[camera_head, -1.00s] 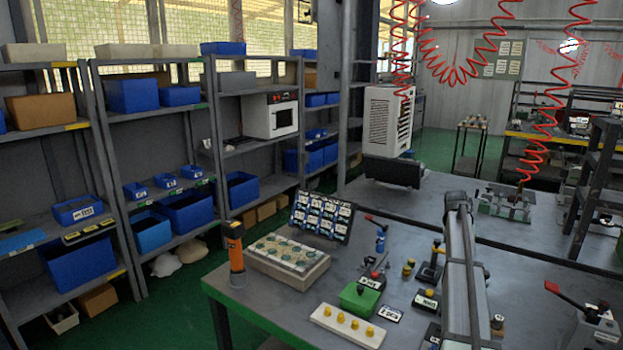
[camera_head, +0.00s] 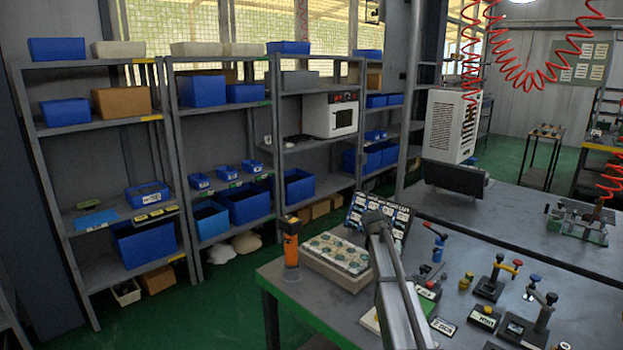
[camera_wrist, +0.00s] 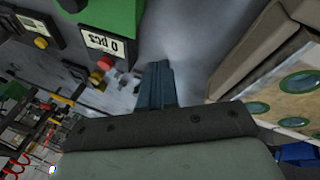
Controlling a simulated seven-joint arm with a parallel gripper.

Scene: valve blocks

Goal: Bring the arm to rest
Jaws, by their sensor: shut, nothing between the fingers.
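My gripper (camera_wrist: 157,85) shows in the wrist view with its dark fingers together and nothing between them. It is over the workbench, between a green block (camera_wrist: 115,15) with a white label and a tray with green-ringed holes (camera_wrist: 270,85). In the head view my arm rises from the bottom edge and its upper end is in front of the tray (camera_head: 335,262). The fingers cannot be made out there. The grey workbench (camera_head: 300,325) has a green front edge.
An orange and black tool (camera_head: 290,250) stands at the bench's left corner. A board of blue labelled pieces (camera_head: 358,212) is behind the tray. Several valve blocks and clamps (camera_head: 495,277) stand to the right of my arm. Shelves with blue bins (camera_head: 248,205) line the left wall.

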